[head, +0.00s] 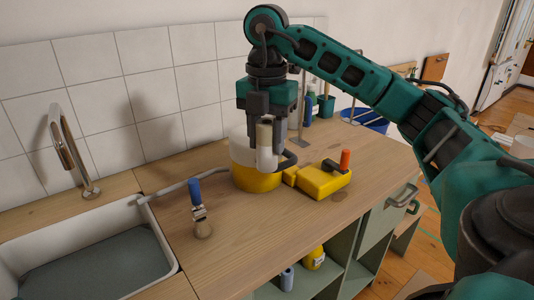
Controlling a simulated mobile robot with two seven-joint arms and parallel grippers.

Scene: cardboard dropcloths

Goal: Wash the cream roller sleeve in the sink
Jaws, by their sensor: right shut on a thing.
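My right gripper (265,122) points down above the wooden counter, shut on the cream roller sleeve (266,148). The sleeve hangs upright between the fingers, its upper part partly hidden by them. It shows in front of a round yellow and cream container (256,180); I cannot tell whether they touch. The sink (131,218) is a white basin at the lower left with grey-blue water (105,264) in it. A curved metal tap (68,150) rises behind it. My left gripper is not in view.
A blue-handled brush (197,204) stands on the counter (240,235) between sink and container. A grey bar (175,189) lies behind it. A yellow tool with an orange knob (322,181) lies right of the container. The front of the counter is clear.

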